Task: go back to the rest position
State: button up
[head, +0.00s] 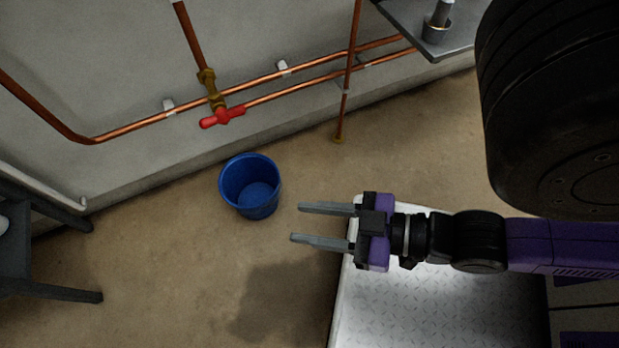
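My gripper (322,226) is in the middle of the head view, at the end of my purple and black arm, which reaches in from the right. Its two grey fingers point left and stand apart with nothing between them, so it is open and empty. It is to the right of a blue bucket (235,181) and apart from it. The bucket stands upright on the floor, and I see no object in it.
Copper pipes (305,70) run along the grey wall, with a red-handled valve (222,117) above the bucket. A dark grey shelf (440,45) juts out at the upper right. A dark-legged stand (50,290) is at the left edge. The brown floor (180,260) between is clear.

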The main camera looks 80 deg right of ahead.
notch_tip(320, 180, up, 32)
jog(key=p, duration=3.1)
jog(key=shift+f+p, duration=0.25)
jog(key=shift+p, duration=0.05)
jog(key=shift+c, duration=0.5)
